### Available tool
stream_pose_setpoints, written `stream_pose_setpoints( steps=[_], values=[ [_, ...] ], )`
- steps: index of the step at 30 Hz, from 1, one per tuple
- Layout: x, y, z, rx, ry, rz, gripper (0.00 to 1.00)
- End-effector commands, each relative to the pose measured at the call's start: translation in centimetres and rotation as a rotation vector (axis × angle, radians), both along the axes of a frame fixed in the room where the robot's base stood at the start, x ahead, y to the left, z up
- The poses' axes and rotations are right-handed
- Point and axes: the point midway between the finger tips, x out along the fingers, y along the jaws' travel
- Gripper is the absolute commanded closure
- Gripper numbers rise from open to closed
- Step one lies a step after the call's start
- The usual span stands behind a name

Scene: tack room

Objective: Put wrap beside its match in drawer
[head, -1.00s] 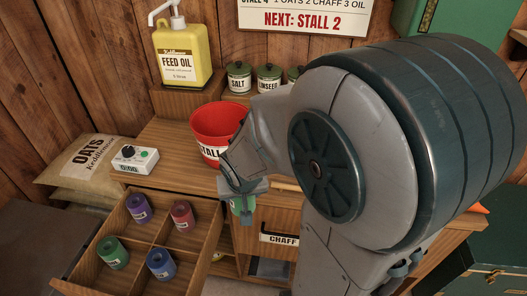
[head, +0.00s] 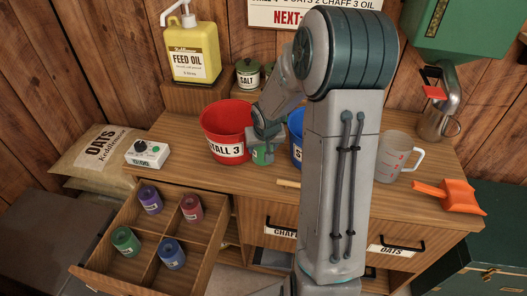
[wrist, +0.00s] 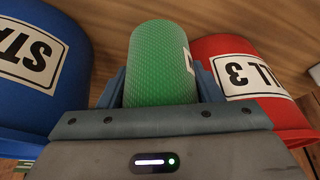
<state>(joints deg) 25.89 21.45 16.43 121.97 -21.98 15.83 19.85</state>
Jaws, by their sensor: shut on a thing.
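My gripper (head: 264,150) is shut on a green wrap (wrist: 160,65), a textured roll with a white label at its edge. In the head view the held wrap (head: 263,157) hangs over the counter, between the red bucket and the blue bucket. The open drawer (head: 95,262) is at the lower left, split into four compartments. A green wrap (head: 125,241) stands in the front left one, a purple wrap (head: 150,199) in the back left, a dark red wrap (head: 191,207) in the back right and a blue wrap (head: 172,254) in the front right.
The red bucket (head: 226,118) marked "STALL 3" and the blue bucket (head: 297,152) flank my gripper closely. The feed oil jug (head: 193,52) stands behind.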

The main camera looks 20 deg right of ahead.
Motion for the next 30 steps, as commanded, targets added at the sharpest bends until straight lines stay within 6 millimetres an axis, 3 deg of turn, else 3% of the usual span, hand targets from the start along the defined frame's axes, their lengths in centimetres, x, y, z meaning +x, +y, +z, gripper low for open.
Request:
stream_pose_setpoints(
  steps=[9,20,21,23,30],
  values=[
    [0.0,0.0,-3.5,0.000,0.002,0.002,0.70],
    [0.0,0.0,-4.0,0.000,0.000,0.000,0.70],
    [0.0,0.0,-3.8,0.000,0.000,0.000,0.33],
    [0.0,0.0,-3.8,0.000,0.000,0.000,0.20],
    [0.0,0.0,-3.8,0.000,0.000,0.000,0.20]
  ],
)
